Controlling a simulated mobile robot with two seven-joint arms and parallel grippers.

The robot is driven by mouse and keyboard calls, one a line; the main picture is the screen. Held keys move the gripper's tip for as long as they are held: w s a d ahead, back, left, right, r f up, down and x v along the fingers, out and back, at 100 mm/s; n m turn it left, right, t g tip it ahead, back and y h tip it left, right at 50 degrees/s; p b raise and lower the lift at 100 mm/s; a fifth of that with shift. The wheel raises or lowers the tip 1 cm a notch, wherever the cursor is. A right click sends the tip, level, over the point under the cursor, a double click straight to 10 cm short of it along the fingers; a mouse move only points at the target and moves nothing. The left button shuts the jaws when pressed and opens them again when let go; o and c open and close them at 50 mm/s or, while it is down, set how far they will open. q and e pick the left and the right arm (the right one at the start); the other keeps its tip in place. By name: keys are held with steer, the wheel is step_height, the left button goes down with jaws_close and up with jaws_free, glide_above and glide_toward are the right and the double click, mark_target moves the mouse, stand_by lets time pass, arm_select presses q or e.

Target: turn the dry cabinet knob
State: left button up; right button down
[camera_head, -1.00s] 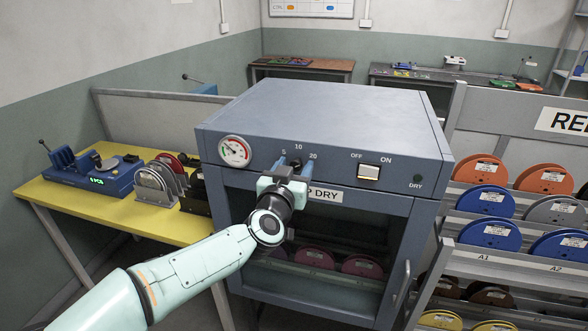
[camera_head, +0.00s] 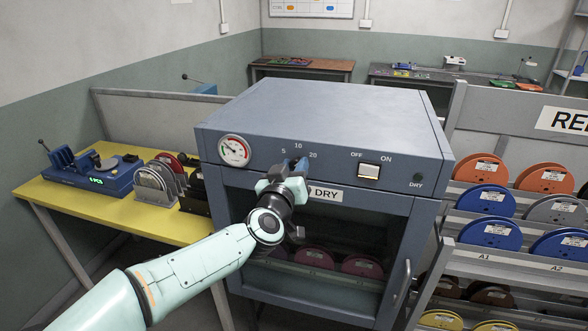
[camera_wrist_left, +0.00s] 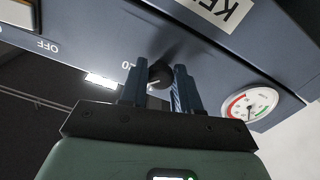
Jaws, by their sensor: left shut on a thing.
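The dry cabinet (camera_head: 330,112) is a blue-grey box with a scale marked 5, 10 and 20 on its front. The black round knob (camera_wrist_left: 160,74) sits between the two blue fingers of my left gripper (camera_wrist_left: 160,84) in the left wrist view, and the gripper is shut on it. In the head view my left gripper (camera_head: 299,166) is at the cabinet front just below the scale, its wrist tilted. The knob is mostly hidden behind the fingers there. My right gripper is not in view.
A round gauge (camera_head: 234,151) is left of the knob, and an OFF/ON switch (camera_head: 369,172) is to its right. The glass door with a handle (camera_head: 401,284) is below. A yellow table (camera_head: 95,203) stands left, and a spool rack (camera_head: 480,258) stands right.

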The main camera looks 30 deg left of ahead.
arm_select(q)
steer(key=n+b, duration=0.1)
steer(key=n, duration=0.5)
steer(key=shift+n+b, duration=0.5)
steer(key=shift+n, duration=0.8)
steer(key=o, duration=1)
steer(key=shift+o, duration=0.2)
steer(key=shift+s, duration=0.1)
steer(key=v, duration=1.3)
steer(key=shift+d, duration=0.15)
